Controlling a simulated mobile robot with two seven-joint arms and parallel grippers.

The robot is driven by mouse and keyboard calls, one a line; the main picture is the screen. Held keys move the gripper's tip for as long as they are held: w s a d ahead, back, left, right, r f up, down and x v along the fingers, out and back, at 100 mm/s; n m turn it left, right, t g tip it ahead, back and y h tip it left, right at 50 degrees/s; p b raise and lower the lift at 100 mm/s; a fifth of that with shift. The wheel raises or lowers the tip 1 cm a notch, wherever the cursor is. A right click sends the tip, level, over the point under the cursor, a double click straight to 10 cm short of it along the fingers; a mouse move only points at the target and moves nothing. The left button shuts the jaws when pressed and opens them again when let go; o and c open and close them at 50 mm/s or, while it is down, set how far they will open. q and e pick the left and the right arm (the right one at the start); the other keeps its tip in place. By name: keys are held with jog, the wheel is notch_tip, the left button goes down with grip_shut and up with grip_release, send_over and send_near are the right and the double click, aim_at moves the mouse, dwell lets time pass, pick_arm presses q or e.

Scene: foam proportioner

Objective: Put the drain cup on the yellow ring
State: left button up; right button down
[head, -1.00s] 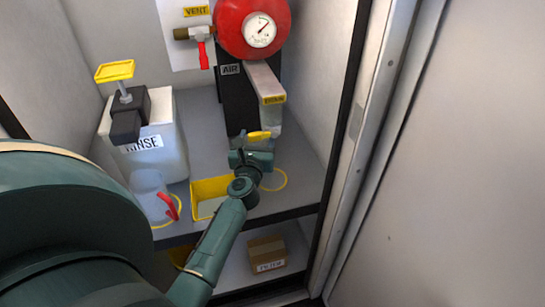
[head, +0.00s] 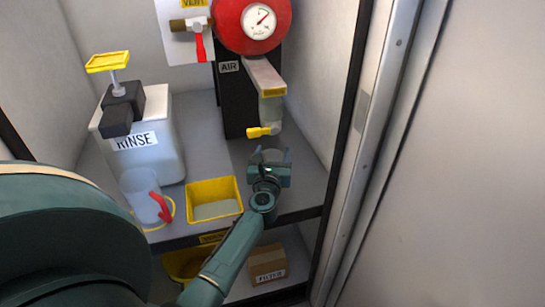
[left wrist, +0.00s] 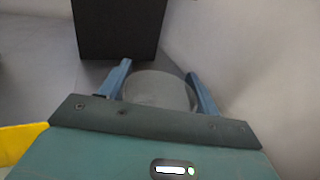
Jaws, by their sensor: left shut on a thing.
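My left gripper (head: 271,155) is shut on a round, grey, see-through cup, which I take to be the drain cup. In the left wrist view, the cup (left wrist: 158,92) sits between the two blue fingers. The gripper is on the right of the shelf, in front of and below the drain spout with its yellow lever (head: 264,131). The right yellow ring does not show now; my gripper and arm seem to cover it. Whether the cup touches the shelf I cannot tell. Another yellow ring (head: 170,220) lies at the left under a clear red-handled jug (head: 146,197). My right gripper is not in view.
A yellow tray (head: 215,183) stands just left of my gripper. The white RINSE container (head: 155,155) is farther left. The black AIR stand (head: 232,105) carries the red gauge tank (head: 247,28). A FILTER box (head: 267,264) is below the shelf; a wall bounds the right.

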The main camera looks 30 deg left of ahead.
pick_arm(q)
jog(key=shift+f, duration=0.2)
jog(key=o, duration=1.1)
jog(key=shift+r, duration=0.25)
jog(key=v, duration=0.7)
jog(key=shift+s+d+p, duration=0.2)
jog(key=shift+s+p, duration=0.1)
jog(key=s+d+n+h, duration=0.4)
jog(key=s+d+n, duration=0.2)
jog(key=n, duration=0.3)
jog(key=s+d+r+n+g+h, duration=0.1)
jog(key=s+d+n+h, duration=0.3)
jog(key=s+d+n, duration=0.2)
jog(key=s+d+r+n+g+h, duration=0.1)
jog(key=s+d+n+h, duration=0.3)
jog(key=s+n, duration=0.5)
jog(key=shift+d+r+n+h, duration=0.1)
jog(key=shift+d+n+h, duration=0.3)
jog(key=shift+d+n, duration=1.15)
